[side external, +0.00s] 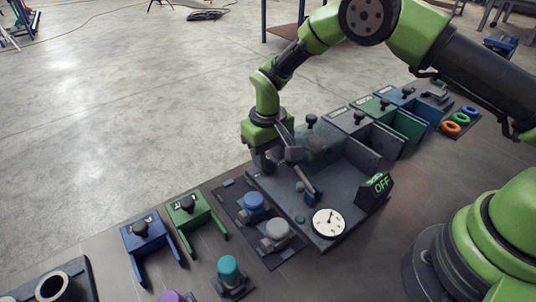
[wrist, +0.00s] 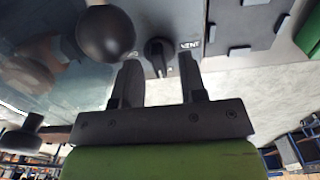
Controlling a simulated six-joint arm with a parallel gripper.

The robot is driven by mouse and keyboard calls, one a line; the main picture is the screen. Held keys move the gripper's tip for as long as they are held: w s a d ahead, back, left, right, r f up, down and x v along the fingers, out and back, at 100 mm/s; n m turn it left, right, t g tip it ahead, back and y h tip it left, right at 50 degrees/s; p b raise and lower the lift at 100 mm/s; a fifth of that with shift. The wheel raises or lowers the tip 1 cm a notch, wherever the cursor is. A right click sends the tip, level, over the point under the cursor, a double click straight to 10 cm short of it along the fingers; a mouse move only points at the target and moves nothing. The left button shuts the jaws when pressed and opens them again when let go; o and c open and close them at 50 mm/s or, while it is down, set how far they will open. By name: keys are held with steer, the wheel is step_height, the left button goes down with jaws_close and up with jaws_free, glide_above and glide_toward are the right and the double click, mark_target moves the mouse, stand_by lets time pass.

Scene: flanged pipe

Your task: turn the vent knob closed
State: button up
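The vent knob (wrist: 156,52) is small and black with a pointer mark, on a dark panel beside the white label VENT (wrist: 190,44) in the wrist view. My gripper (wrist: 159,60) is open, with one finger to the left of the knob and one to the right. I see gaps between fingers and knob; whether the tips reach its depth is unclear. In the side external view my gripper (side external: 262,162) points down at the far left side of the grey box (side external: 345,185). The knob is hidden there behind the gripper and box.
A black ball knob (wrist: 106,35) stands close to the left finger. The box carries a dial gauge (side external: 328,222) and a green-lit OFF display (side external: 381,184). A blue cap (side external: 253,204) and a grey cap (side external: 277,231) sit in front. Green (side external: 187,212) and blue (side external: 143,236) brackets lie left.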

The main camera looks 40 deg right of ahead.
steer(key=shift+f, duration=0.2)
steer(key=shift+c, duration=0.4)
jaws_close()
